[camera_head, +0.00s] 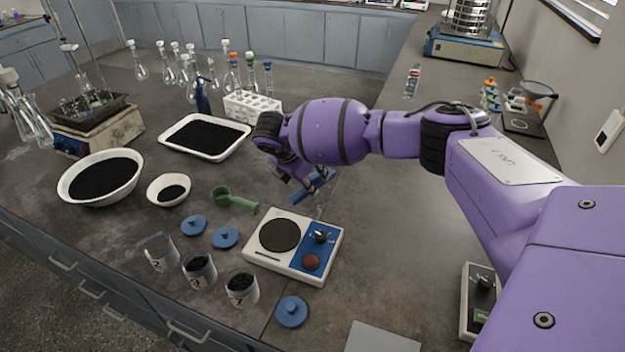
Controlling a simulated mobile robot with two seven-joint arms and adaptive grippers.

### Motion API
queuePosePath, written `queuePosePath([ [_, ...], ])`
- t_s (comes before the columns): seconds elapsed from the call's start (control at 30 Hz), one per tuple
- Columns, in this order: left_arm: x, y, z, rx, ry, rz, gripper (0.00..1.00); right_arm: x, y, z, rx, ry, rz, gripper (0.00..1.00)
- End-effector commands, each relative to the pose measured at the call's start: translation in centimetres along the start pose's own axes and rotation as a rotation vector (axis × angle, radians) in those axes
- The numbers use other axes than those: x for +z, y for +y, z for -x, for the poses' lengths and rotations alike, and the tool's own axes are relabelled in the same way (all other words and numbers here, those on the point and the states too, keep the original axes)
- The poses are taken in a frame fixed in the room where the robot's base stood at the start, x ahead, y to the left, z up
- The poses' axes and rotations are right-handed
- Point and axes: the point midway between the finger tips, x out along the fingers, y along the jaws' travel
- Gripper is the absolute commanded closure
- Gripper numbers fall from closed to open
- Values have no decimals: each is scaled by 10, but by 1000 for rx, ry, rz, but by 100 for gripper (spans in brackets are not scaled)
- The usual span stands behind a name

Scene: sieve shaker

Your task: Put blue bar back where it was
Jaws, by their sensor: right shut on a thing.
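The blue bar (304,194) shows just above and behind the white and blue hotplate, partly hidden by my right gripper. My right gripper (308,185) comes in from the right with the purple arm and is shut on the blue bar. I cannot tell whether the bar touches the table. My left gripper is out of view.
The hotplate (263,265) stands in front of the gripper. A green scoop (235,201), blue lids (225,238), jars (200,268), a black-filled tray (165,152), bowls (75,193) and a white tube rack (237,104) lie to the left. Bare table (385,230) lies right of the hotplate.

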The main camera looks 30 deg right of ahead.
Motion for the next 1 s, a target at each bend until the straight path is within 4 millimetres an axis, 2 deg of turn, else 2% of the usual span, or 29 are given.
queuePosePath([
  [0.03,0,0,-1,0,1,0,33,1,-4,-12,-7,-1,0,100],
  [0.2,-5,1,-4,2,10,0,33,-14,-3,-32,-4,0,1,100],
  [0.5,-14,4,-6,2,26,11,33,-14,-2,-33,-2,-1,-1,100],
  [1.0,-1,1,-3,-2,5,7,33,-21,-2,-43,-2,1,0,100],
])
